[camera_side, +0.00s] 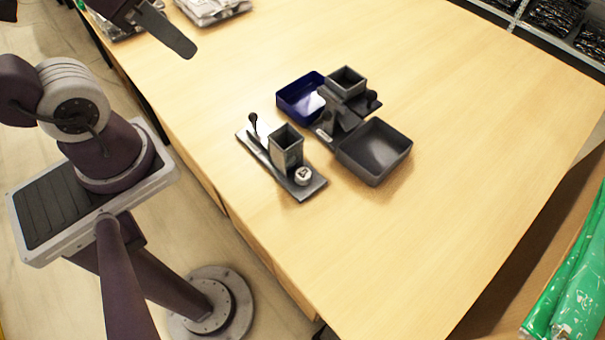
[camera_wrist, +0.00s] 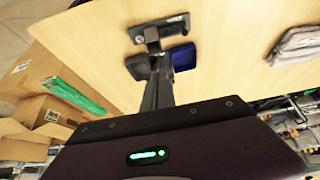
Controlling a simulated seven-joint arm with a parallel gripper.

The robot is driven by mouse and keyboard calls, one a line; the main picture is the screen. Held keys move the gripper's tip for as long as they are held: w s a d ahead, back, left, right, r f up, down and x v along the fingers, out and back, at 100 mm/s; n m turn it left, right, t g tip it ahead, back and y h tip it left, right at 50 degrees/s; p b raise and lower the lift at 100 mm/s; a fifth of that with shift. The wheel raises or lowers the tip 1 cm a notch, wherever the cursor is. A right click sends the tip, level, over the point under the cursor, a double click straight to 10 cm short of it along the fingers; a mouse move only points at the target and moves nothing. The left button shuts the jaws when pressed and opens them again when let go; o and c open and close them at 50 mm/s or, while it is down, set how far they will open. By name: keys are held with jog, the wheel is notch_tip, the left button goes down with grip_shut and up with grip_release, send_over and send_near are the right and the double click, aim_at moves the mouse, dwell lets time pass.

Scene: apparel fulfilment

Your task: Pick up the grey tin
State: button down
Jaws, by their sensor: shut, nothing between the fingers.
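The grey tin (camera_side: 375,152) is an open, square, shallow dark grey box on the table, right of a dark organiser. It shows in the wrist view (camera_wrist: 138,67) just left of my fingers. A similar blue tin (camera_side: 301,98) lies at the organiser's upper left and right of my fingers in the wrist view (camera_wrist: 183,57). My gripper (camera_side: 186,49) is high at the upper left of the side view, well away from the tins. Its fingers look closed together and empty in the wrist view (camera_wrist: 158,76).
A dark organiser with a square cup (camera_side: 346,81) stands between the tins, touching or very near them. Another organiser (camera_side: 310,187) with a cup and a small white round item stands nearby. Wrapped garments (camera_side: 212,8) lie at the far edge. The table's right side is clear.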

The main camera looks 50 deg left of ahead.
jog(key=c, duration=2.1)
grip_release()
jog(key=o, duration=1.2)
jog(key=shift+o, duration=0.2)
notch_tip(320, 180, up, 5)
jog(key=m+g, duration=0.5)
jog(key=m, duration=1.3)
send_over(303, 173)
jog(key=shift+m+g, duration=0.3)
jog(key=shift+m, duration=0.1)
notch_tip(303, 173, down, 40)
jog(key=shift+r, duration=0.1)
